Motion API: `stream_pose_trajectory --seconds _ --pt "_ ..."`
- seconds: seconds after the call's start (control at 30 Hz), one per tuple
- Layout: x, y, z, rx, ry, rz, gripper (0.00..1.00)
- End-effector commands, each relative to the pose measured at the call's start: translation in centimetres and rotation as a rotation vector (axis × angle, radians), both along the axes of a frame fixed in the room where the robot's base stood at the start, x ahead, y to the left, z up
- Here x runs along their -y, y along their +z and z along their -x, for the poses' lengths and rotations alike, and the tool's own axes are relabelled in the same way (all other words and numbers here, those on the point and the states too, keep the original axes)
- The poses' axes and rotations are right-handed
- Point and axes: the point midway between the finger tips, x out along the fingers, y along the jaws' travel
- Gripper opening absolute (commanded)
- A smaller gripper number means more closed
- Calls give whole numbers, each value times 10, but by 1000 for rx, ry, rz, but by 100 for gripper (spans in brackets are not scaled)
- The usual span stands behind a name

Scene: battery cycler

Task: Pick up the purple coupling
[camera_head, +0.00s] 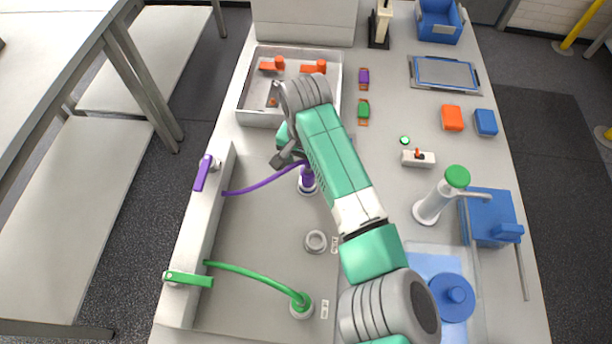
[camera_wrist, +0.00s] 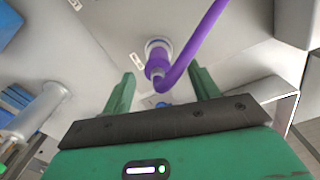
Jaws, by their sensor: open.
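The purple coupling (camera_head: 307,181) stands on a round socket in the grey panel, with a purple hose (camera_head: 262,180) running left from it. In the wrist view the purple coupling (camera_wrist: 156,64) appears ahead of my fingertips and between them in the picture, with its hose bending up to the right. My gripper (camera_head: 284,157) is close to the coupling in the head view, partly hidden by my arm. In the wrist view my gripper (camera_wrist: 164,74) has its two green fingers spread wide, with nothing held. I cannot tell the exact distance to the coupling.
A purple handle (camera_head: 202,172) and a green handle (camera_head: 190,280) sit on the left ledge. A green hose (camera_head: 255,275) ends at a green coupling (camera_head: 300,303). An empty socket (camera_head: 316,241) lies between. A grey tray (camera_head: 252,116) with orange parts stands behind.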

Motion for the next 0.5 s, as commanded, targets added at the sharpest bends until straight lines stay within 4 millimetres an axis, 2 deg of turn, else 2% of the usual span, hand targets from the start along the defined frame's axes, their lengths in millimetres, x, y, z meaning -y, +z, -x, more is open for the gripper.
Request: stream_pose_trajectory --seconds 0.03,0.17,0.3,0.4,0.5 --pt "0 -9 0 0 0 1 60" --pt "1 -15 -1 2 1 1 60" --pt "9 -43 -4 3 0 2 60" --pt "9 -56 -4 2 2 1 60" --pt "9 -62 -4 2 3 1 60"
